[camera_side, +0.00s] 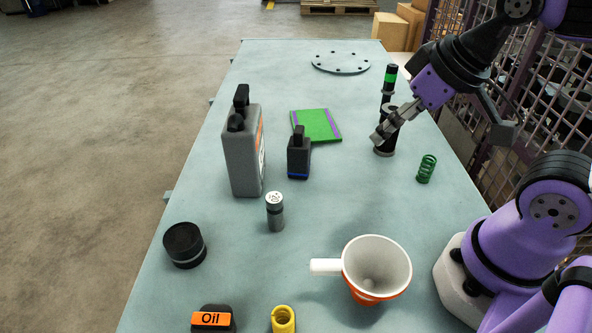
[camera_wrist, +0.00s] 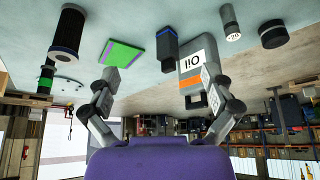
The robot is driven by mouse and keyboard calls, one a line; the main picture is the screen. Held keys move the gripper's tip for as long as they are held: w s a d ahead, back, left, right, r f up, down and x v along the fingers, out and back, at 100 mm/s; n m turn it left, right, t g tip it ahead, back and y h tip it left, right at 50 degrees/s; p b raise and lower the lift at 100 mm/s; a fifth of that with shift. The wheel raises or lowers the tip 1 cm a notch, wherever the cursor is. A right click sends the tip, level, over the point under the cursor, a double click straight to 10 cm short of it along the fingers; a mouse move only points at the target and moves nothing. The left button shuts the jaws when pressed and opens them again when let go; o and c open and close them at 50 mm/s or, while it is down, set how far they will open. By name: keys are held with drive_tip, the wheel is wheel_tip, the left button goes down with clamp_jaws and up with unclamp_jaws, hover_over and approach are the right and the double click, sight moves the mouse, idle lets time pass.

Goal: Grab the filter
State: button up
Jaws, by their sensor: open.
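In the wrist view, which is upside down, the filter (camera_wrist: 66,34) is at the upper left, outside and left of both fingers. My gripper (camera_side: 382,134) is open and above the table, and it overlaps the filter in the side view. In the wrist view the two fingers of my gripper (camera_wrist: 154,82) are wide apart with nothing held between them. Whether a finger touches the filter cannot be told.
A green pad (camera_side: 316,125), a small dark bottle (camera_side: 298,160) and a grey oil jug (camera_side: 243,152) stand left of my gripper. A green-banded black post (camera_side: 389,80) is behind the filter, a green spring (camera_side: 426,169) to its right. A funnel (camera_side: 376,268) is in front.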

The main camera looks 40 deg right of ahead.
drive_tip(key=n+g, duration=0.5)
drive_tip(key=g, duration=0.1)
hover_over(392, 108)
drive_tip(key=f, duration=0.3)
drive_tip(key=shift+a, duration=0.2)
drive_tip(key=f, duration=0.4)
drive_tip(key=shift+d+f, duration=0.2)
drive_tip(key=shift+f, duration=0.15)
drive_tip(key=f, duration=0.6)
drive_tip(key=shift+s+d, duration=0.15)
drive_tip(key=shift+s, duration=0.15)
drive_tip(key=shift+r, duration=0.1)
drive_tip(key=c, duration=1.3)
